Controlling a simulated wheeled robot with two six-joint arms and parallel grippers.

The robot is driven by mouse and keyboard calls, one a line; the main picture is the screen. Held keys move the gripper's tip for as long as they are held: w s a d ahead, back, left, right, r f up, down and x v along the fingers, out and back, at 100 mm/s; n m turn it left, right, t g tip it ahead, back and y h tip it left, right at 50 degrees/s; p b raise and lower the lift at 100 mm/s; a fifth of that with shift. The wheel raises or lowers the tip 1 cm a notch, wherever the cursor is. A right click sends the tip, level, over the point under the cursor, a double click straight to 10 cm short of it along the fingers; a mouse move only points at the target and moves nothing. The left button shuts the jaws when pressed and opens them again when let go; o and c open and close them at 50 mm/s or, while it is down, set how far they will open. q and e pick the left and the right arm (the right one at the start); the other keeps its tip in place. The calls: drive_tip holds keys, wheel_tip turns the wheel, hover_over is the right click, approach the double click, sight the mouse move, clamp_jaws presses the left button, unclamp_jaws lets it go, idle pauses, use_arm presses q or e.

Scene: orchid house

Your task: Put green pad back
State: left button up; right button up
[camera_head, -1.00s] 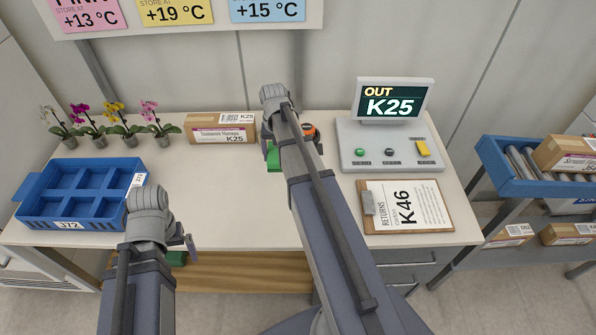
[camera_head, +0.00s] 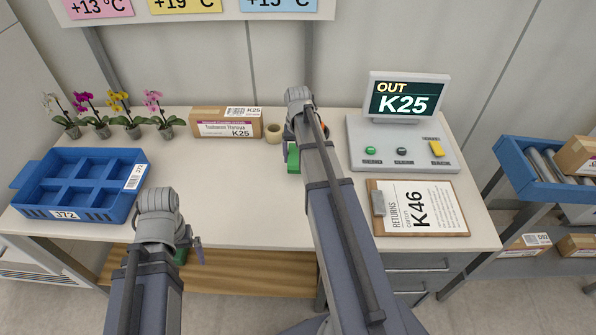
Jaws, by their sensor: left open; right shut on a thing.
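My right gripper (camera_head: 292,152) is over the table, left of the grey console, mostly hidden by its own wrist. It is shut on a small green block, the green pad (camera_head: 294,161), seen at its left side. I cannot tell whether the pad touches the table. My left gripper (camera_head: 190,252) is open at the table's front edge, lower left, partly hidden by its wrist. A dark green patch shows beside its finger; I cannot tell what it is. An orange thing (camera_head: 323,128) shows just behind the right arm, mostly hidden.
A blue crate (camera_head: 134,203) stands at left, with several potted orchids (camera_head: 131,125) behind it. A K25 box (camera_head: 226,127) and tape roll (camera_head: 273,133) stand at the back. A console (camera_head: 405,150) and K46 clipboard (camera_head: 456,209) are at right. The table's middle (camera_head: 215,175) is clear.

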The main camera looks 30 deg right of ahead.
sight(298, 153)
wheel_tip(298, 153, down, 4)
drive_tip(key=b, duration=0.3)
drive_tip(key=shift+r+b, duration=0.1)
drive_tip(key=shift+b, duration=0.2)
drive_tip(key=o, duration=1.1)
drive_tip(key=shift+o, duration=0.2)
wheel_tip(298, 153, up, 12)
drive_tip(key=p, duration=1.2)
drive_tip(key=shift+r, duration=0.1)
